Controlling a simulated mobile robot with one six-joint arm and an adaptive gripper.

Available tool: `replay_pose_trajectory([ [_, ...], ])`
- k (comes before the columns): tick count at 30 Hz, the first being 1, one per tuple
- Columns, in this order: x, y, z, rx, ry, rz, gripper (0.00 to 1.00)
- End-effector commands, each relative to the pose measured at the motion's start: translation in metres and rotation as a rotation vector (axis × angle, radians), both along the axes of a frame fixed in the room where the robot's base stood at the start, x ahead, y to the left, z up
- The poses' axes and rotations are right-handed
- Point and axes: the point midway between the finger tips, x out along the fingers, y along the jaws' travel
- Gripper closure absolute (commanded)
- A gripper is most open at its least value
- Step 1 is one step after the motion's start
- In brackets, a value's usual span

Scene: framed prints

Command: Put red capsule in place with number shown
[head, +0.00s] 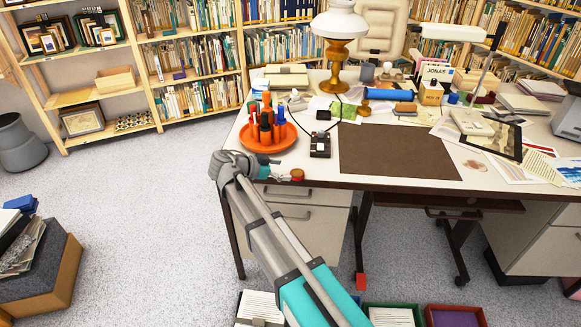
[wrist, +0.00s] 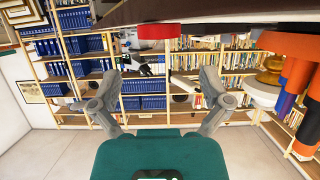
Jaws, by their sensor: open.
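A small red round piece (head: 297,175), which may be the red capsule, is at the desk's front edge, just right of my gripper (head: 278,172). In the wrist view, which is upside down, a red piece (wrist: 158,31) stands at the desk edge, ahead of and roughly centred between my fingers (wrist: 155,84). The fingers are spread wide with nothing between them.
An orange round tray (head: 262,146) with several pens stands behind my gripper on the desk (head: 400,182). A small black device (head: 320,145) and a dark brown mat (head: 385,152) lie right of it. A lamp (head: 339,50) stands farther back.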

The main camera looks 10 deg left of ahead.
Motion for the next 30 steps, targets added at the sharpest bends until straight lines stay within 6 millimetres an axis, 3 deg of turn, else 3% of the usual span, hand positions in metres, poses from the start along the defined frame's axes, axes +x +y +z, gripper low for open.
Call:
replay_pose_trajectory([
  [12,-0.032,0.044,0.024,0.000,0.000,0.000,0.03],
  [30,-0.038,0.050,0.026,0.000,0.000,0.000,0.03],
])
